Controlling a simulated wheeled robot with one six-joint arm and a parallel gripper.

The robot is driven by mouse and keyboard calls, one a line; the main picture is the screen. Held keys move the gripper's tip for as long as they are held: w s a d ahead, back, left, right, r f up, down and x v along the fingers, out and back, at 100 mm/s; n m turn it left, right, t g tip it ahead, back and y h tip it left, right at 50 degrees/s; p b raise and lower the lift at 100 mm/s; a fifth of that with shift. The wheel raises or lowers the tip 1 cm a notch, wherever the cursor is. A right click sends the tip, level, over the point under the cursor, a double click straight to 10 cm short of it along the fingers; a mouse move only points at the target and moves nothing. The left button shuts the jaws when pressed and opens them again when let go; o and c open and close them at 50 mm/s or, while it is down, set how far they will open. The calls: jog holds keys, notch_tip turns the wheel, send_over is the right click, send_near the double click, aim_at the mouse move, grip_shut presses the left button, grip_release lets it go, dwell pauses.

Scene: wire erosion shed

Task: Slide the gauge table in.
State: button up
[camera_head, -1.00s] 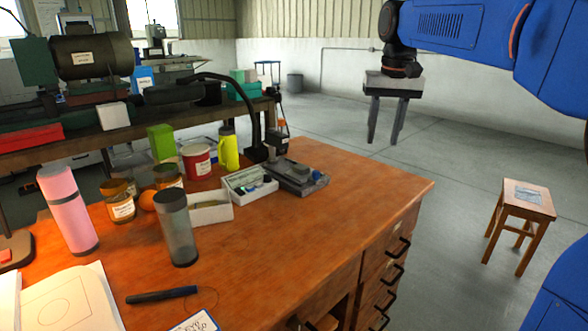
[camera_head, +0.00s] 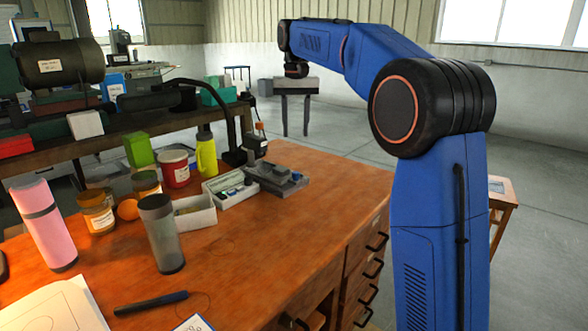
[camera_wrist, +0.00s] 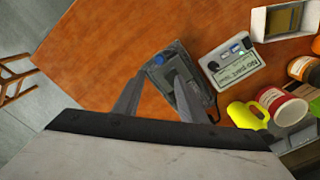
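What looks like the gauge table is a low grey metal fixture (camera_head: 275,178) on the right back part of the wooden desk. It has a flat stepped top and a small blue part on its right end. In the wrist view the fixture (camera_wrist: 187,80) lies beyond my fingers, with the right finger overlapping it in the picture. I cannot tell how far its slide is out. My gripper (camera_head: 296,130) is in the air past the desk's back right side, fingers apart and pointing down. In the wrist view my gripper (camera_wrist: 158,78) is open and empty, apart from the fixture.
A white case (camera_head: 231,190) lies just left of the fixture. A dark upright part (camera_head: 256,147) and a black lamp (camera_head: 236,130) stand behind it. A red tin (camera_head: 175,168), a yellow bottle (camera_head: 206,157) and a grey tumbler (camera_head: 160,235) stand further left. The desk's right front is clear.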

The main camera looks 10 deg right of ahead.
aim_at(295, 172)
notch_tip(295, 172, down, 14)
jog(key=shift+r, duration=0.1)
dwell(0.4)
jog(key=shift+c, duration=0.3)
grip_shut()
